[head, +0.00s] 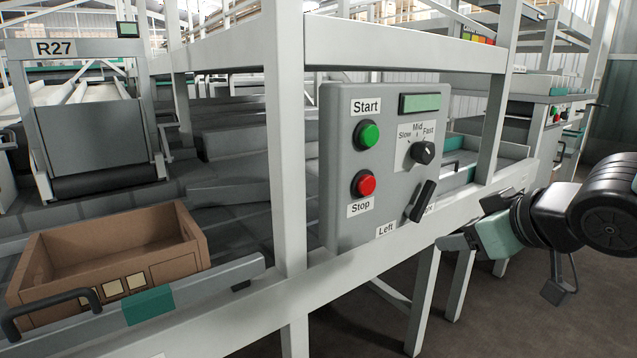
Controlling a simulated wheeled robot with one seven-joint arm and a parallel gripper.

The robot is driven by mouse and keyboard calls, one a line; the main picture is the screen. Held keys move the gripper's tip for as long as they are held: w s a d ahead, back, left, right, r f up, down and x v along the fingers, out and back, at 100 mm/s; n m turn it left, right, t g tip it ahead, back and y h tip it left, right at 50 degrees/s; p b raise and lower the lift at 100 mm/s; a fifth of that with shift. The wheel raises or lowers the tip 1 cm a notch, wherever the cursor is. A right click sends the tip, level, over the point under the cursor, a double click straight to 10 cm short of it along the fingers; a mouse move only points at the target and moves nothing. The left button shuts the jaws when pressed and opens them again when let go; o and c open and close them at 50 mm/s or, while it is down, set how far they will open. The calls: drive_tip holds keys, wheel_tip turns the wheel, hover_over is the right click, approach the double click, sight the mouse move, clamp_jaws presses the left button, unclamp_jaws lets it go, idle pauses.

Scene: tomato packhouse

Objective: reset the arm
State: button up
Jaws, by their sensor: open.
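My arm comes in from the right edge, with black, grey and teal links. My gripper (474,222) is at its left end, to the right of the grey control box (332,215) and in front of the white frame rail. Its jaws are apart and I see nothing between them. The control box carries a green Start button (368,135), a red Stop button (364,184), a speed knob (423,152) marked Slow, Mid and Fast, and a black lever (420,201). The lever tilts to the upper right, above the label Left and another partly hidden label.
A brown crate (175,229) stands at the left, behind a black handle (20,312). White posts and rails (290,200) frame the box. A machine marked R27 (90,130) stands behind at left. Open floor (540,325) lies at the lower right.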

drive_tip(key=s+a+f+n+g+h+p, duration=0.1)
drive_tip(key=s+a+f+g, duration=0.15)
drive_tip(key=s, duration=0.45)
drive_tip(key=s+a+f+g+h+p, duration=0.1)
drive_tip(key=s+a+g, duration=0.25)
drive_tip(key=s, duration=0.45)
drive_tip(key=s+a+f+n+g+h+p, duration=0.1)
drive_tip(key=s+a+f+g+p, duration=0.2)
drive_tip(key=s, duration=0.4)
wheel_tip(320, 180, up, 38)
drive_tip(key=g+p, duration=0.1)
drive_tip(key=p, duration=3.5)
drive_tip(key=shift+w+d+r, duration=0.2)
drive_tip(key=shift+r, duration=0.05)
